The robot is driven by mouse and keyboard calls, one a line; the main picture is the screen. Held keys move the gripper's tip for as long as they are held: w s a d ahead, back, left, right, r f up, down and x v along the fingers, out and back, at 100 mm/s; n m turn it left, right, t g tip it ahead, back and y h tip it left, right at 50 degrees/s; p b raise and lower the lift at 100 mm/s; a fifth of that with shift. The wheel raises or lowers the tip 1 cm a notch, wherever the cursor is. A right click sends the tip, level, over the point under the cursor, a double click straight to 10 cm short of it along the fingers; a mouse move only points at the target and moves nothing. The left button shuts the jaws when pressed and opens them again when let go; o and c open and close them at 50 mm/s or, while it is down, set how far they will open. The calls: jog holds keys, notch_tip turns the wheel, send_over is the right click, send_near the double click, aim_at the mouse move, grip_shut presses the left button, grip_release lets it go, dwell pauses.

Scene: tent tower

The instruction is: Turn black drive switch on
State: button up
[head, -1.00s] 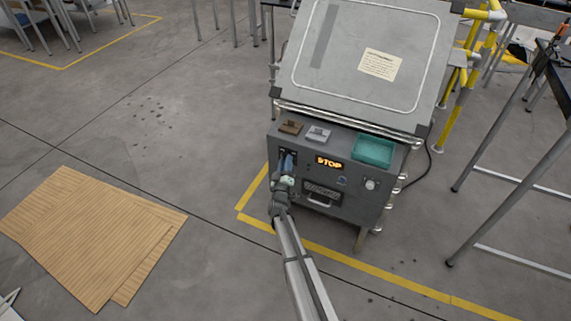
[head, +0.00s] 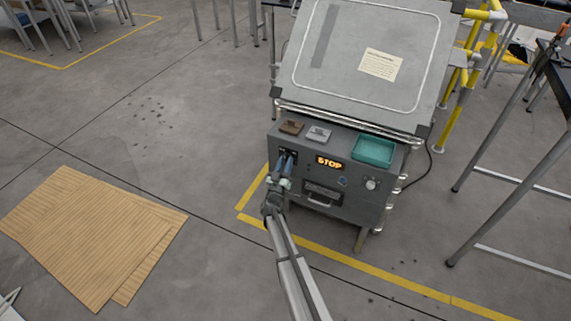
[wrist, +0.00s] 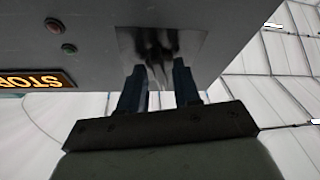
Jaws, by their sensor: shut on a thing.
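The grey control box (head: 375,210) carries a shiny metal switch plate at the left of its front, which shows in the wrist view (wrist: 190,43). The black drive switch (wrist: 156,45) is a dark, blurred shape on this plate, and its on or off position cannot be told. My gripper (head: 286,162) is at the plate, its two blue-grey fingers pointing at it. In the wrist view the fingertips (wrist: 158,75) stand a little apart, on either side of the dark switch. The fingers hide most of the switch in the head view.
A lit STOP display (head: 329,162) sits right of my gripper. A red and a green button (wrist: 69,49) show in the wrist view. The floor to the left is open, with cardboard (head: 90,235).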

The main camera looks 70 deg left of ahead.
jog(key=m+t+h, duration=0.1)
jog(key=m+h, duration=0.1)
jog(key=m, duration=0.3)
jog(key=m+t+h, duration=0.2)
jog(key=m+h, duration=0.1)
jog(key=m, duration=0.3)
jog(key=m+t+h, duration=0.1)
jog(key=m+h, duration=0.1)
jog(key=m, duration=0.4)
jog(key=shift+s+a+t, duration=0.25)
jog(key=shift+a+t, duration=0.05)
jog(key=shift+t, duration=0.1)
jog(key=shift+r+m+h, duration=0.1)
jog(key=shift+m+h, duration=0.3)
jog(key=o, duration=0.7)
jog(key=v, duration=1.4)
jog(key=shift+w, duration=0.1)
